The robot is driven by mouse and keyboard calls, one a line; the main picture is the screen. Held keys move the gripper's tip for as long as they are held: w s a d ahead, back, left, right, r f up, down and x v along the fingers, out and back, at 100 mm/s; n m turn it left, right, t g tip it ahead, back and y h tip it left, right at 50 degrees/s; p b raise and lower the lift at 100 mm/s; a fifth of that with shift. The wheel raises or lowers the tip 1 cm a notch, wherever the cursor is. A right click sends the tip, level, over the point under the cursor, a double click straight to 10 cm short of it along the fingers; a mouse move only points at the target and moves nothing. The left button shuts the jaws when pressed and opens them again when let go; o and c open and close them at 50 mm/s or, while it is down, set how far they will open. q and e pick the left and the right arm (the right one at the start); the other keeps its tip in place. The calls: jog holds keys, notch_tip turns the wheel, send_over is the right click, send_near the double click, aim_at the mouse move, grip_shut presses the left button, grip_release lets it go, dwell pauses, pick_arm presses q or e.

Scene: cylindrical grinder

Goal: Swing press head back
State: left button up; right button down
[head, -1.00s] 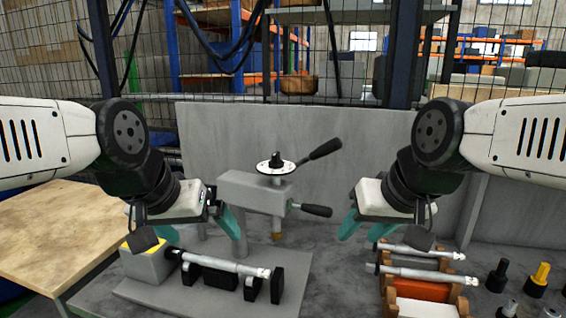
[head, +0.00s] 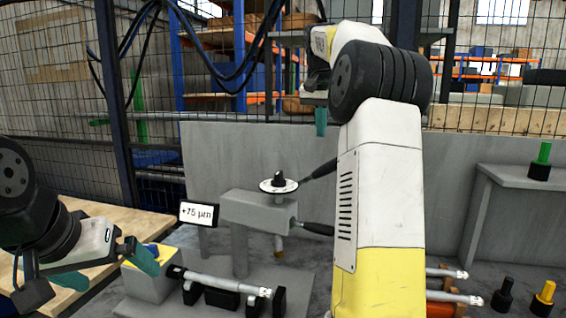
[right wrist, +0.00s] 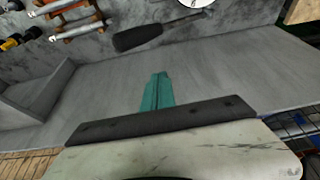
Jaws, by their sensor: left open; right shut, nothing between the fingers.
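The press head (head: 255,212) is a grey block on a post, reaching right over the fixture. A white dial with a black knob (head: 279,183) sits on top. Two black handles stick out to its right, an upper handle (head: 320,170) and a lower handle (head: 317,229). In the right wrist view a black handle (right wrist: 150,36) lies beyond the fingers, apart from them. My right gripper (head: 320,122) is raised above the press head, its teal fingers shut and empty (right wrist: 157,92). My left gripper (head: 107,270) is open and empty, left of the yellow-topped block.
A steel shaft (head: 228,284) lies on black supports below the press head. A display (head: 198,214) reads +75 µm. More shafts lie at right, partly hidden by my right arm. Black and yellow plugs (head: 543,297) stand at far right. A grey panel (head: 225,155) rises behind.

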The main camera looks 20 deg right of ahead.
notch_tip(320, 180, down, 10)
jog(key=shift+f, duration=0.15)
dwell(0.6)
jog(key=shift+w, duration=0.1)
jog(key=shift+a, duration=0.1)
